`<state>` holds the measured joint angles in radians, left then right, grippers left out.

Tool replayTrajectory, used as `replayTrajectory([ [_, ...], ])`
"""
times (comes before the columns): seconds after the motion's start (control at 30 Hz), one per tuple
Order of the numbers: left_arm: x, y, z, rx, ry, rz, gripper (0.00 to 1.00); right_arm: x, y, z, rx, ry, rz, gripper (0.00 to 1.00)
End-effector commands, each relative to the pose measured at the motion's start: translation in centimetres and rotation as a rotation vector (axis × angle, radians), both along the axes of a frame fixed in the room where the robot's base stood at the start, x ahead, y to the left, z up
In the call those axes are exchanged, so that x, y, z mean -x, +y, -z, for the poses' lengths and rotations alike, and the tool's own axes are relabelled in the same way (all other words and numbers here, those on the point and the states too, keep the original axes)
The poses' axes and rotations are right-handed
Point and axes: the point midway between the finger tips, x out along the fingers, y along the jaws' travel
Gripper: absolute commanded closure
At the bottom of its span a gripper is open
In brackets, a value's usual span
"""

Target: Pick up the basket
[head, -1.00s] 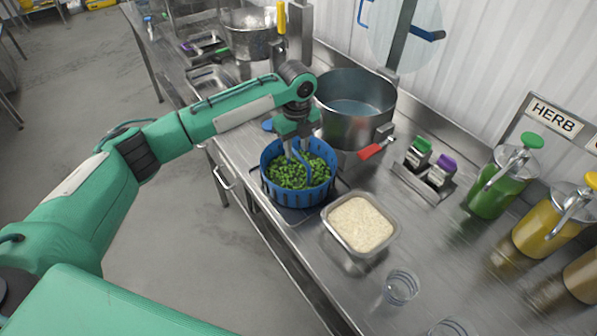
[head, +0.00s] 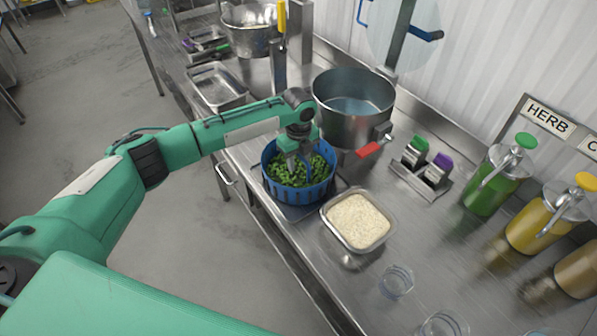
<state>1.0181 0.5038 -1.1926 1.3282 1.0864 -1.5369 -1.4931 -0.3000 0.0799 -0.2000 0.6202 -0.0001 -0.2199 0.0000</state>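The blue basket (head: 299,190) stands upright on the steel counter and holds chopped green vegetables (head: 285,172). It sits on a dark flat plate near the counter's front edge. My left gripper (head: 297,164) points down into the basket from above, over the greens. Its fingertips are close to or among the greens, and I cannot tell whether they touch the basket wall. The finger gap is too small to judge. My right gripper is not in view.
A large steel pot (head: 353,112) with a red-handled tap (head: 369,150) stands behind the basket. A rice tray (head: 372,246) is just right of it. Glasses (head: 397,281), a spice rack (head: 418,184) and sauce pump jars (head: 497,178) stand further right.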

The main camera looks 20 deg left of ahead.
Motion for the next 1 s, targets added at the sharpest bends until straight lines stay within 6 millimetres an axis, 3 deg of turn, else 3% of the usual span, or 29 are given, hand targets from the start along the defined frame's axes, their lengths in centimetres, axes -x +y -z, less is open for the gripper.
replayTrajectory([
  [0.63, 0.01, -0.03, 0.48, 0.000, 0.000, 0.000, 0.64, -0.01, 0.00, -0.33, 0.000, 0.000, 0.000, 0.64],
  [0.83, 0.01, -0.01, 0.47, 0.000, 0.000, 0.000, 1.00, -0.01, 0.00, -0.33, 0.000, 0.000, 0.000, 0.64],
  [1.0, 0.01, -0.01, 0.46, 0.000, 0.000, 0.000, 1.00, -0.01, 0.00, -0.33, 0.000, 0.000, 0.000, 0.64],
])
